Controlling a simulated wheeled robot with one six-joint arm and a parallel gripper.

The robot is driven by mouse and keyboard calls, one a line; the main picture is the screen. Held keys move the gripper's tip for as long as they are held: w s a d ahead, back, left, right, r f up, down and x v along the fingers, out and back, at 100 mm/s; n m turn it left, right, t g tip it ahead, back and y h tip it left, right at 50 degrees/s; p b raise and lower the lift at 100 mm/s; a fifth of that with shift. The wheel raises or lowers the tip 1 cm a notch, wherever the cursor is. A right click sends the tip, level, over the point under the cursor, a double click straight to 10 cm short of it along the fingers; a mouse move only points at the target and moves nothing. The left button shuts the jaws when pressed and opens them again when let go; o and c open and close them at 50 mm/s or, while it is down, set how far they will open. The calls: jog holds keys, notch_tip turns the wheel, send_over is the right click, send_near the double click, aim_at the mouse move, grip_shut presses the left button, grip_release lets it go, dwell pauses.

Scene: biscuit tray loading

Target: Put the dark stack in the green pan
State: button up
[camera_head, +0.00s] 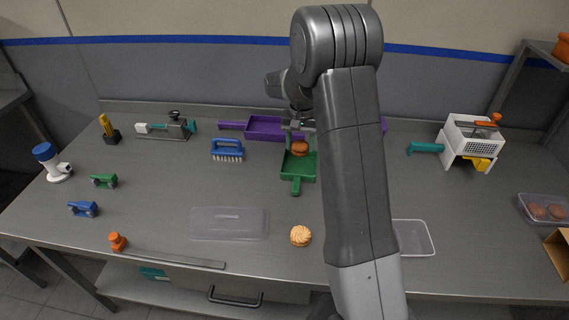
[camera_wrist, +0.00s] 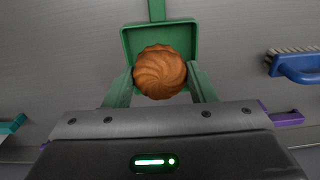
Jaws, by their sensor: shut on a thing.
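The dark stack (camera_head: 300,148) is a brown, swirled round biscuit stack, and its top shows in the wrist view (camera_wrist: 160,72). My gripper (camera_head: 299,140) is shut on it, with one green finger on each side in the wrist view (camera_wrist: 160,85). The green pan (camera_head: 297,170) lies on the table with its handle towards the front. It also shows in the wrist view (camera_wrist: 181,33).
A purple pan (camera_head: 262,127) lies just behind, partly hidden by my arm. A blue brush (camera_head: 227,149) lies to the left. A pale biscuit stack (camera_head: 300,235) and a clear lid (camera_head: 229,223) are at the front. A white-framed device (camera_head: 470,140) stands at right.

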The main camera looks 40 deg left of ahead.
notch_tip(320, 180, down, 10)
jog(key=shift+r+p, duration=0.15)
jog(key=shift+p, duration=0.45)
jog(key=shift+f, duration=0.25)
jog(key=o, duration=0.7)
jog(key=shift+r, duration=0.1)
jog(key=shift+c, duration=0.2)
jog(key=shift+r, duration=0.1)
notch_tip(320, 180, up, 12)
jog(key=shift+r+b, duration=0.1)
jog(key=shift+b, duration=0.5)
